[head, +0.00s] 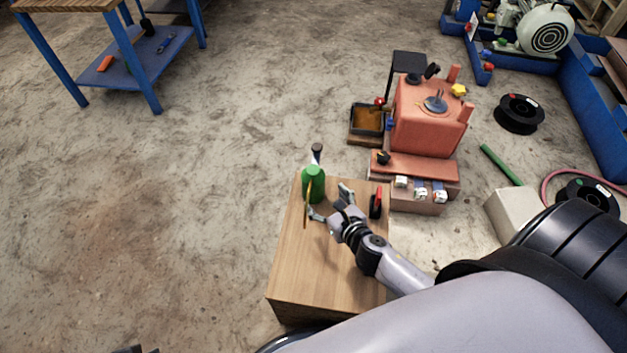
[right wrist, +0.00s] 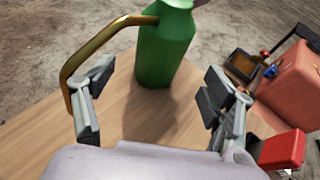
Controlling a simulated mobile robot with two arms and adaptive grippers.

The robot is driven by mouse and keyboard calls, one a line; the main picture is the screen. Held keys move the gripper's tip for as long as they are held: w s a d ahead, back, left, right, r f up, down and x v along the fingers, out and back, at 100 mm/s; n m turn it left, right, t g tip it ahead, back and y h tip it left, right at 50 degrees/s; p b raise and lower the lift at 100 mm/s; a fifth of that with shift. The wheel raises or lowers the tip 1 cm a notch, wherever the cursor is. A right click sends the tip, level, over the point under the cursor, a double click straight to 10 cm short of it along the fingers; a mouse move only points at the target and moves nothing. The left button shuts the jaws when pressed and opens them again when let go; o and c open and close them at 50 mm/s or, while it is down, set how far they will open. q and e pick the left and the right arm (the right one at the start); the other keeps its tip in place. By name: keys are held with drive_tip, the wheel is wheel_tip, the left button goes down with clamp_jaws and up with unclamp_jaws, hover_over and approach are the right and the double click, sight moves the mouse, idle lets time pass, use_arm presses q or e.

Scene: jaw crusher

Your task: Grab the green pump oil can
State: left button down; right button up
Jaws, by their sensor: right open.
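The green pump oil can (head: 314,187) stands upright near the far edge of the wooden table. Its brass spout curves toward the near left. In the right wrist view the green can (right wrist: 165,50) is just beyond my right gripper (right wrist: 160,84), lined up with the gap between the fingers; bare wood shows between them. The brass spout (right wrist: 98,33) passes close by the left finger. In the head view my right gripper (head: 328,201) is open and empty. Only a dark sliver shows at the bottom left edge, possibly my left gripper; its jaws cannot be made out.
The wooden table (head: 325,265) has bare wood at its near side. A red-and-black object (head: 377,203) stands to the right of my right gripper. An orange-red machine (head: 430,115) and a tray (head: 367,119) are beyond the table. Open concrete floor lies to the left.

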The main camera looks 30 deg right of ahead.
sight(313, 178)
drive_tip(key=w, duration=0.8)
drive_tip(key=shift+w+d+f+b, duration=0.15)
drive_tip(key=shift+w+f+b, duration=0.05)
drive_tip(key=shift+f+b, duration=0.2)
drive_tip(key=shift+r, duration=0.1)
drive_tip(key=shift+c, duration=0.4)
drive_tip(key=shift+r, duration=0.1)
drive_tip(key=c, duration=1.5)
